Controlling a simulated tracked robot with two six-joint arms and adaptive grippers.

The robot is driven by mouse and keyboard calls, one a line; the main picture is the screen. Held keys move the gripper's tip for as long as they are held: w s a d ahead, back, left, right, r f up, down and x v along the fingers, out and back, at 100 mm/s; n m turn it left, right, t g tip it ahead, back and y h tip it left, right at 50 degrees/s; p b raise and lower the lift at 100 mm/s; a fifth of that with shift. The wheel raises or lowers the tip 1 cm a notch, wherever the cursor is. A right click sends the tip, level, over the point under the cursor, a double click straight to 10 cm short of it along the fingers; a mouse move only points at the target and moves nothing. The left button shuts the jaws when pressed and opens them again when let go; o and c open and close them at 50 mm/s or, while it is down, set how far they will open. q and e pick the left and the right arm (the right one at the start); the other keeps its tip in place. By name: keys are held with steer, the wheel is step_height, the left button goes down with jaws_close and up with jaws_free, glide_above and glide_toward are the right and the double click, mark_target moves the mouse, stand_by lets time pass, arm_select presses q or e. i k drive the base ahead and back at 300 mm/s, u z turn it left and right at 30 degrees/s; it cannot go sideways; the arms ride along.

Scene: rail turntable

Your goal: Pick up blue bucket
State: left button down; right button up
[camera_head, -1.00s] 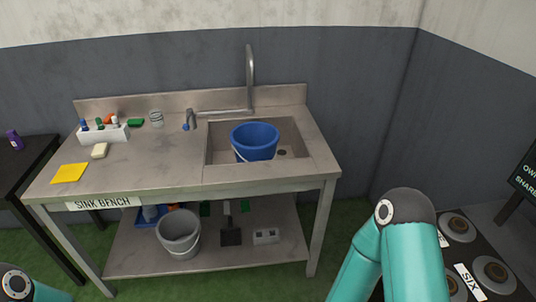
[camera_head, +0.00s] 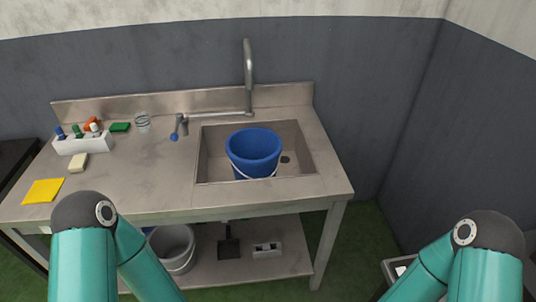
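The blue bucket (camera_head: 254,150) stands upright in the sink basin (camera_head: 300,135) of the metal bench, with its pale handle hanging down at the front. The tall faucet (camera_head: 248,75) rises behind it. My two teal arms show at the lower left and lower right, in front of the bench. Both grippers are outside the picture, and nothing is touching the bucket.
On the bench (camera_head: 150,195) at left are a yellow cloth (camera_head: 44,191), a sponge (camera_head: 78,162), a white caddy of bottles (camera_head: 83,143), a green pad (camera_head: 120,127) and a glass (camera_head: 142,122). A grey bucket (camera_head: 172,247) stands on the lower shelf.

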mark_target(253, 152)
steer(key=u, duration=0.1)
steer(key=i, duration=0.65)
steer(key=u, duration=0.65)
